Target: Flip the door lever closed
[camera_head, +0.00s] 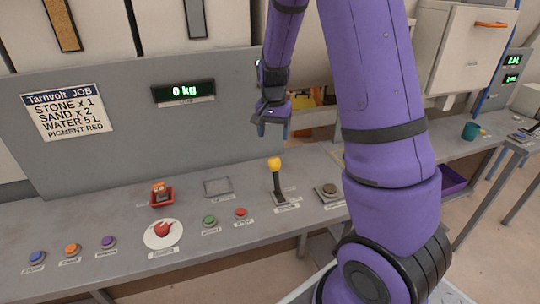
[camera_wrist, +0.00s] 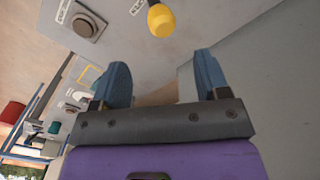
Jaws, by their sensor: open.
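A lever with a yellow ball knob (camera_head: 275,164) and a dark shaft (camera_head: 279,184) stands on the grey console; its small label is too blurred to read, so I cannot confirm it is the door lever. The shaft leans slightly, knob toward the back. In the wrist view the yellow knob (camera_wrist: 161,20) shows at the top, beyond my fingertips. My gripper (camera_head: 272,128) is above and behind the knob, apart from it. In the wrist view my gripper (camera_wrist: 161,75) has its two blue fingers spread with nothing between them.
The upright panel (camera_head: 225,125) with a "0 kg" display (camera_head: 184,91) rises behind. A teal cup (camera_head: 470,131) stands far right.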

